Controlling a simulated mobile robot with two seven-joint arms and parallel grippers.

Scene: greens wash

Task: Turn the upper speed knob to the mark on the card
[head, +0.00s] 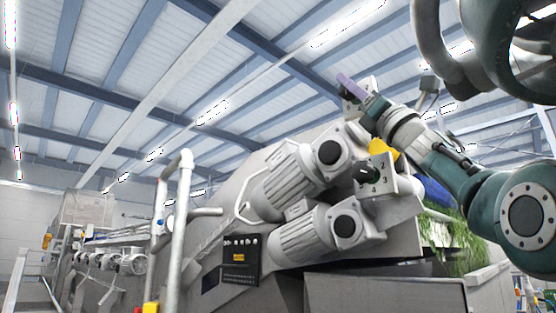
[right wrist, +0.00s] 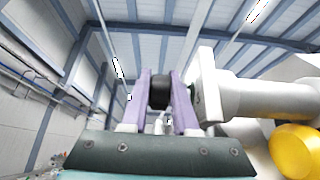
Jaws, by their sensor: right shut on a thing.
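My right gripper (head: 350,86) reaches in from the right in the head view, its purple fingers at the upper plate of the machine. In the right wrist view the purple fingers (right wrist: 162,104) are shut on the dark upper speed knob (right wrist: 160,92), one on each side. The knob projects from a pale plate (right wrist: 208,85); its pointer and marks cannot be read. The lower speed knob (head: 368,176) is dark, on a pale plate (head: 390,174), and untouched. A dark card or panel (head: 240,270) with small white marks and an orange label is on the machine front; its details are too small to read.
Two pale motors, the upper (head: 290,178) and the lower (head: 305,236), stick out below and left of my right gripper. A yellow part (head: 384,150) is close under my right arm; it also shows in the right wrist view (right wrist: 295,150). A pale rail (head: 180,225) stands at left.

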